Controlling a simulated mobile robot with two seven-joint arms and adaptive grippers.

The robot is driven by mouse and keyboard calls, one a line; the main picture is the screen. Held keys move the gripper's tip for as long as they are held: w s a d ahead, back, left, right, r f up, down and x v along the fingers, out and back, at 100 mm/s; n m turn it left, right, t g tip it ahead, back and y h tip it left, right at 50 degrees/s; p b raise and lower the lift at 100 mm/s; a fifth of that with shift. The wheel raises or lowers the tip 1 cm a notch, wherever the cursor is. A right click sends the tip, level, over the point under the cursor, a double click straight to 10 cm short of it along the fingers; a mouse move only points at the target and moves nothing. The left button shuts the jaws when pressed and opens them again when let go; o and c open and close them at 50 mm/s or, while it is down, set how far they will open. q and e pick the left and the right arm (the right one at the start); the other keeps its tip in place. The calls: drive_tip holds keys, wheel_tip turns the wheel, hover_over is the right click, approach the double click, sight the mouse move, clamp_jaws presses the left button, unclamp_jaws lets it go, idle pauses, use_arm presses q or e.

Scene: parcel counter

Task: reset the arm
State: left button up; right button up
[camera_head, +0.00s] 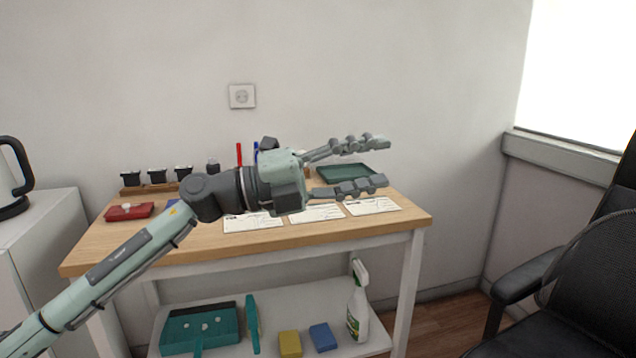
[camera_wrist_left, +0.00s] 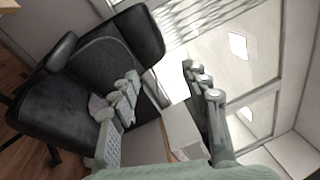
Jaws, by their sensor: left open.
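My left gripper (camera_head: 372,165) is open and empty, held in the air in front of the wooden counter (camera_head: 330,231) and pointing right. My left arm comes in from the lower left and crosses in front of the counter. In the left wrist view the two fingers of the left gripper (camera_wrist_left: 165,100) stand apart with nothing between them. My right gripper shows in neither view.
On the counter are white paper slips (camera_head: 373,206), a green tray (camera_head: 346,174), a red stamp pad (camera_head: 130,212) and several black stamps in a rack (camera_head: 150,189). Below stand a spray bottle (camera_head: 357,305) and a teal dustpan (camera_head: 200,328). A black chair (camera_head: 590,280) is at right.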

use_arm(q)
drive_tip(key=w+a+f+n+t+y, duration=0.7)
drive_tip(key=a+n+t, duration=0.55)
drive_tip(key=n, duration=0.55)
drive_tip(key=a+f+n+y, duration=0.5)
drive_tip(key=a+f+n, duration=0.1)
drive_tip(key=f, duration=0.5)
drive_tip(key=a+f+n+y, duration=0.6)
drive_tip(key=f, duration=0.4)
drive_tip(key=s+a+f+n+g+y, duration=0.2)
drive_tip(key=s+a+f+g, duration=0.15)
drive_tip(key=s+f, duration=0.55)
drive_tip(key=s+a+f+n+g, duration=0.1)
drive_tip(key=s+a+f+g, duration=0.2)
drive_tip(key=s+f, duration=0.7)
drive_tip(key=s+a+f+n+g+p, duration=0.1)
drive_tip(key=s+a+f+n+g, duration=0.1)
drive_tip(key=s+f+g, duration=0.4)
drive_tip(key=s+a+f, duration=0.1)
drive_tip(key=s+f, duration=0.3)
drive_tip(key=s, duration=0.4)
drive_tip(key=shift+f+g+y, duration=0.15)
drive_tip(key=shift+g+y, duration=0.15)
drive_tip(key=shift+g, duration=0.1)
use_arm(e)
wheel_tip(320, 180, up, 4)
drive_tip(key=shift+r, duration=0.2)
use_arm(q)
drive_tip(key=shift+s, duration=0.1)
